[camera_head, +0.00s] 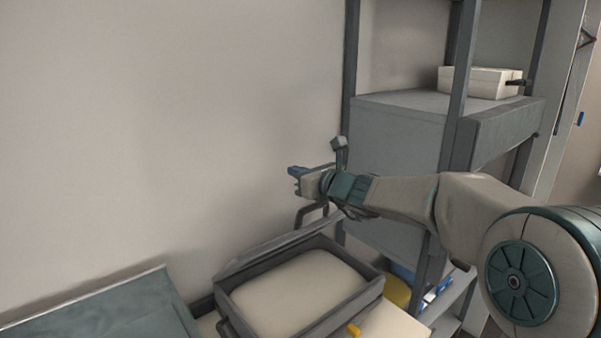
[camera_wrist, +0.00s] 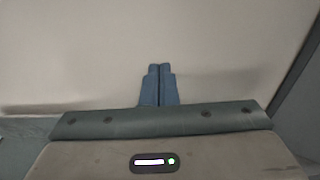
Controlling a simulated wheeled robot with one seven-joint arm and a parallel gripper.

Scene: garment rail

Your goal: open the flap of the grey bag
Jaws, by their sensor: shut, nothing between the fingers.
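A grey, case-like thing (camera_head: 372,295) with a cream surface inside its raised rim is at the bottom centre of the head view. A narrow grey strip (camera_head: 270,251) stands along its back edge. I cannot tell for sure whether this is the grey bag or whether the strip is its flap. My gripper (camera_head: 292,173) is above and behind it, in front of the pale wall, touching nothing that I can see. In the wrist view its two blue fingers (camera_wrist: 159,68) are together, with nothing between them.
A dark-framed shelf unit (camera_head: 458,85) stands at the right, with a large grey box (camera_head: 395,150) and a white box (camera_head: 472,82). A yellow thing (camera_head: 397,291) is low down. A grey-green panel (camera_head: 105,312) lies lower left. Space before the wall (camera_head: 150,120) is free.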

